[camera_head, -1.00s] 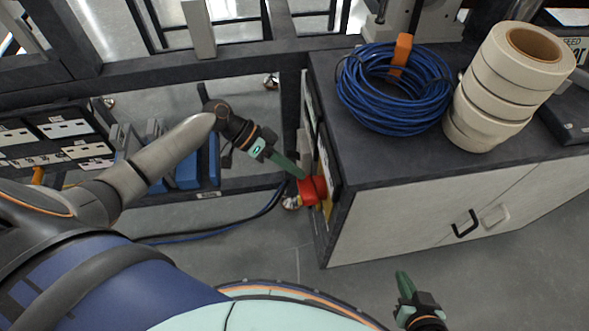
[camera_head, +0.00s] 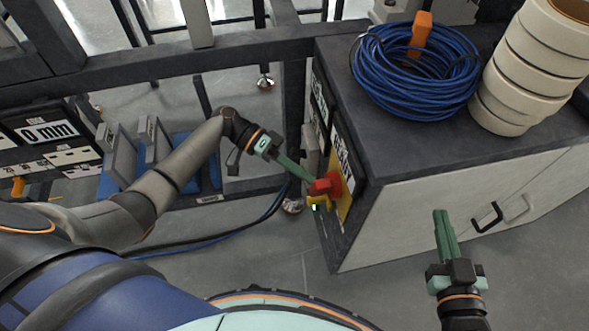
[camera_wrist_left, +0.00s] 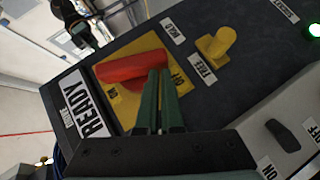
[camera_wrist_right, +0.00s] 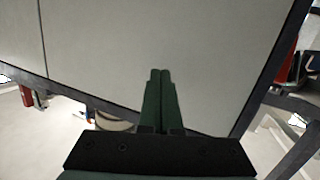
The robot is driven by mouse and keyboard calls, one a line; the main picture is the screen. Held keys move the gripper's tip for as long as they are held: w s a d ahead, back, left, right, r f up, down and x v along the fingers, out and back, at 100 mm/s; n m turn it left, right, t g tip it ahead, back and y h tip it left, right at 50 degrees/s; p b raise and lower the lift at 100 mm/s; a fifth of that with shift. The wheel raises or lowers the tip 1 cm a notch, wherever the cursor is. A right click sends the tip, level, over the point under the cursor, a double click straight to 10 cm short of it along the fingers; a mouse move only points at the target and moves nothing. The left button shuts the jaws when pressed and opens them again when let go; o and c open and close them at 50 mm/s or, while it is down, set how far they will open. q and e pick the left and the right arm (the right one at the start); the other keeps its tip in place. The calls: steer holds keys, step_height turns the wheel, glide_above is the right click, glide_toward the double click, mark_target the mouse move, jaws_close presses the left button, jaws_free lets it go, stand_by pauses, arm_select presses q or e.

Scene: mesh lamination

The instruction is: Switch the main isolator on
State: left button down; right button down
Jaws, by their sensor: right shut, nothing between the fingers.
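The red isolator handle (camera_head: 327,186) sits on a yellow plate on the dark side panel of the cabinet. In the left wrist view the red handle (camera_wrist_left: 130,67) lies across its yellow plate (camera_wrist_left: 128,104), with an ON label at left and an OFF label at right. My left gripper (camera_head: 311,179) is at the handle. Its fingers (camera_wrist_left: 158,72) look shut together and overlap the handle's right end; whether they touch it I cannot tell. My right gripper (camera_head: 441,212) is shut and empty in front of the cabinet's pale door.
A READY label (camera_wrist_left: 88,112), a yellow knob (camera_wrist_left: 217,45), a black switch (camera_wrist_left: 282,135) and a lit green lamp (camera_wrist_left: 314,31) are near the isolator. A blue cable coil (camera_head: 415,72) and white rolls (camera_head: 530,70) stand on the cabinet top. Dark frame posts stand behind.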

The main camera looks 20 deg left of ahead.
steer(key=shift+w+a+r+t, duration=0.1)
steer(key=shift+r+t, duration=0.15)
steer(key=shift+r, duration=0.25)
steer(key=shift+w+a+r+t, duration=0.1)
steer(key=shift+r+t, duration=0.15)
steer(key=shift+r, duration=0.2)
arm_select(q)
steer(key=shift+s+d+f, duration=0.25)
steer(key=shift+s+f, duration=0.05)
steer(key=shift+f, duration=0.35)
arm_select(e)
steer(key=shift+w+r+n+t+y, duration=0.1)
steer(key=shift+r+n+t+y, duration=0.3)
steer(key=shift+r, duration=0.65)
arm_select(q)
steer(key=shift+r, duration=0.1)
